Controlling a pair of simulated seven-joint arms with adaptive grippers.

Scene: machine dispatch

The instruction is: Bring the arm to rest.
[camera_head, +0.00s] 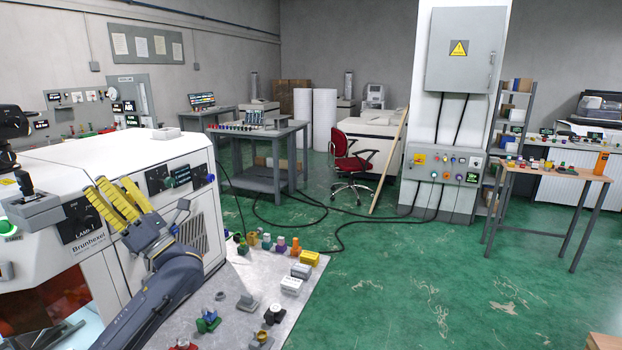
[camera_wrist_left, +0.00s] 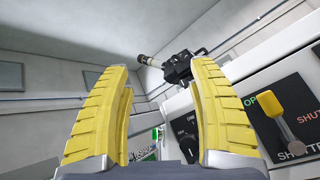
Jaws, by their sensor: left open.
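My left gripper (camera_head: 115,204) has yellow ribbed fingers and a dark grey arm, and is raised in front of the white machine (camera_head: 175,165) at the left of the head view. The gripper is open and empty. In the left wrist view, a panel with a yellow-tipped lever (camera_wrist_left: 270,105) lies just right of the fingers. I cannot tell from these views whether the fingers touch the machine. My right gripper is not in view.
A light grey bench top (camera_head: 245,285) with several small coloured parts lies right of my left arm. A joystick box (camera_head: 30,208) sits on the machine's near left. A grey table (camera_head: 262,160), a red chair (camera_head: 350,155) and a wooden table (camera_head: 552,173) stand farther off.

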